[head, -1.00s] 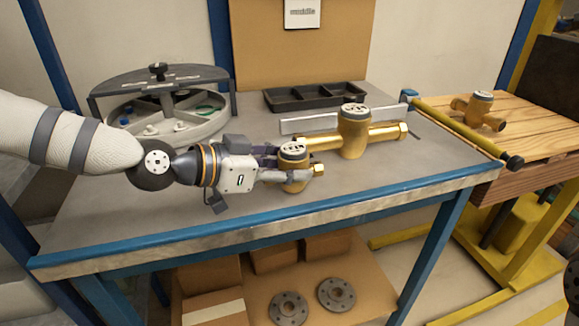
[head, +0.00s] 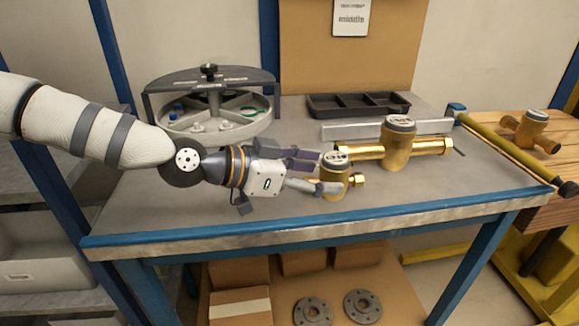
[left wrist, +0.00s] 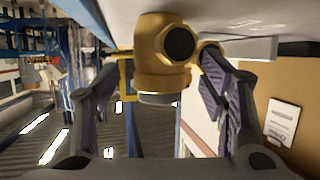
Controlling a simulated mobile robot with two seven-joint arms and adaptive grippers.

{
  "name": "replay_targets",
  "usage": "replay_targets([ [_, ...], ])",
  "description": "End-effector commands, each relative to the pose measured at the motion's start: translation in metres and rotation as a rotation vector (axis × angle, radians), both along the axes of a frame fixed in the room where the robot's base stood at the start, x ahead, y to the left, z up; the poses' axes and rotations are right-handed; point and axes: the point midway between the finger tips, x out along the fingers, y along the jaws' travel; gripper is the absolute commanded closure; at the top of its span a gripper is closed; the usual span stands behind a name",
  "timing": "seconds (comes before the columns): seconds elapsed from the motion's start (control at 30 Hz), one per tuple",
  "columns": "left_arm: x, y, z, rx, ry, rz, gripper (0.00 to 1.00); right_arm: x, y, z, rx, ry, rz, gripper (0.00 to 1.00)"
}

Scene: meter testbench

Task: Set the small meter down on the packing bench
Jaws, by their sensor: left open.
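A small brass meter (head: 337,176) with a grey-rimmed dial on top stands upright on the grey-topped, blue-edged bench (head: 230,212). My left gripper (head: 324,172) is open at the meter's left side, with its fingers pointing at it. The lower fingertip overlaps the meter in the head view, so contact there cannot be told. In the left wrist view the meter (left wrist: 163,50) appears upside down beyond and between the spread fingers (left wrist: 158,78), with gaps on both sides. My right gripper is not in view.
A larger brass meter (head: 398,146) stands just behind and right. A black divided tray (head: 358,104) and a round sorting carousel (head: 212,125) are at the back. Another brass meter (head: 530,130) is on the wooden bench (head: 490,127). The front strip of the grey top is clear.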

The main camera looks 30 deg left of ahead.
Motion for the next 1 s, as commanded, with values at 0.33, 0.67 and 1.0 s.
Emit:
replay_targets([
  [0.33,-0.057,0.052,0.041,0.0,-0.022,0.005,0.35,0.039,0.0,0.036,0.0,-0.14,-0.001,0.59],
  [0.67,-0.066,0.057,0.035,-0.001,-0.004,-0.001,0.35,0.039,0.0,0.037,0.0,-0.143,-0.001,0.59],
  [1.0,-0.066,0.057,0.035,-0.001,-0.004,-0.001,0.35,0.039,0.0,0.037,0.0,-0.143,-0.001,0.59],
])
